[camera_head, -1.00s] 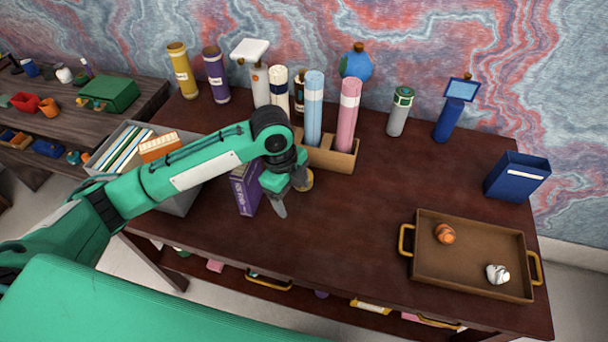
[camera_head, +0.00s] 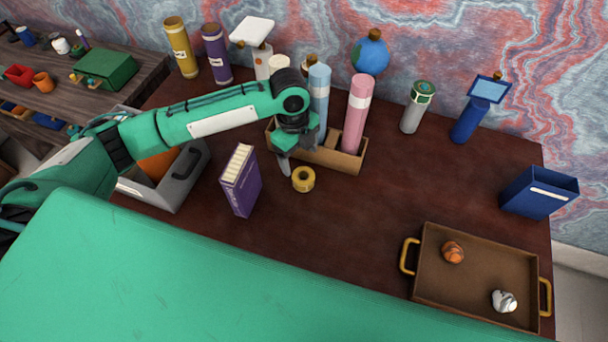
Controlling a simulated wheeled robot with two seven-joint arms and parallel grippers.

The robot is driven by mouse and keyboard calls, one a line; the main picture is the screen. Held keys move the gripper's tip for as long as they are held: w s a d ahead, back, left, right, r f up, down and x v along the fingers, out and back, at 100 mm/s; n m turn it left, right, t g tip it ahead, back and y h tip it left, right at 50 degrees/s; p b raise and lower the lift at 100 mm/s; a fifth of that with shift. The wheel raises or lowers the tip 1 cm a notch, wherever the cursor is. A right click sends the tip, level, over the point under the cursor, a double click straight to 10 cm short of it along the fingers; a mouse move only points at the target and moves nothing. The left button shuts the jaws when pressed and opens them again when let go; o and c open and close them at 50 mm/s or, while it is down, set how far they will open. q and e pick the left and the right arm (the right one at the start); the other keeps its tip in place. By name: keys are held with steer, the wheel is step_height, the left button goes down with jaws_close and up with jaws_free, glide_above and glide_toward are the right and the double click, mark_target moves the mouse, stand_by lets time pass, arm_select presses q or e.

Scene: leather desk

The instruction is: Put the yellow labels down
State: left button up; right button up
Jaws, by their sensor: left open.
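The yellow labels, a yellow roll with a dark hole in its middle (camera_head: 303,179), rest on the dark desk in front of the brown holder (camera_head: 345,160). My left gripper (camera_head: 299,158) is open just behind and to the left of the roll, with its fingers pointing down. One grey finger shows clearly; the other is partly hidden against the holder. The roll is not between the fingers as far as I can see. My right gripper is not in view.
A purple box (camera_head: 240,182) stands left of the roll. Blue (camera_head: 319,95) and pink (camera_head: 356,115) tubes stand in the holder. A grey bin (camera_head: 190,180) is under my arm. A brown tray (camera_head: 480,300) is at the right front. The desk's middle right is clear.

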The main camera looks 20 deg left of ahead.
mark_target(303, 176)
arm_select(q)
steer(key=f, duration=0.2)
steer(key=shift+d+f, duration=0.2)
steer(key=shift+f, duration=0.15)
steer(key=shift+w+f, duration=0.1)
steer(key=shift+f, duration=0.2)
steer(key=shift+d+f+p, duration=0.15)
steer(key=shift+f+p, duration=0.35)
steer(key=shift+f, duration=0.15)
steer(key=f, duration=0.3)
steer(key=shift+s+d+f+p, duration=0.25)
steer(key=shift+p, duration=0.15)
steer(key=shift+f, duration=0.2)
steer(key=c, duration=1.2)
steer(key=shift+o, duration=0.2)
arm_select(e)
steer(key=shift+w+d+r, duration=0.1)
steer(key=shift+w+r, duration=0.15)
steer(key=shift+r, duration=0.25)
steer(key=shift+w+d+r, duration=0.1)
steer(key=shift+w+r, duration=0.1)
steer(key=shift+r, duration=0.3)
